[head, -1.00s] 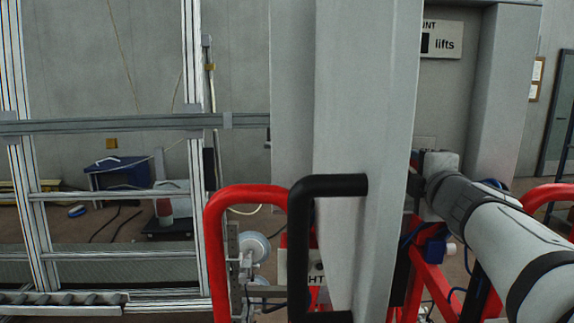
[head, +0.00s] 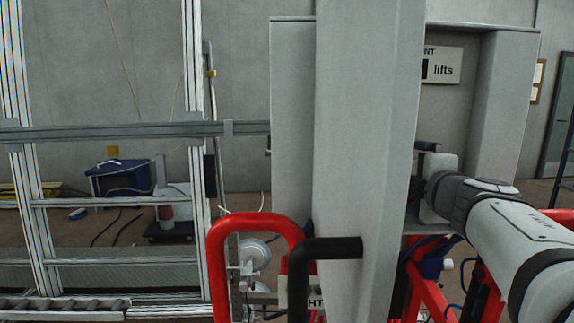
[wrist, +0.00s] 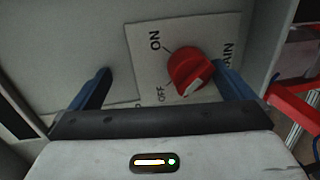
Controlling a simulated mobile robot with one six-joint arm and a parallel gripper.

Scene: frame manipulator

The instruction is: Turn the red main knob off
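The red main knob (wrist: 186,68) sits on a pale label plate (wrist: 150,45) in the wrist view, with the words ON at its upper left, OFF at its lower left and MAIN partly visible at its right. A white mark shows on the knob's lower right part. My gripper (wrist: 160,74) is open and empty, with blue fingers on either side of the knob in the picture. The right finger appears close to the knob, and I cannot tell whether it touches. In the head view a grey upright hides the fingers and the knob.
In the head view red tube rails (head: 253,220) and a black handle (head: 335,248) stand at lower middle. An aluminium frame (head: 100,131) fills the left. A lifts sign (head: 441,68) is behind the arm. In the wrist view a red bar (wrist: 287,97) runs at the right.

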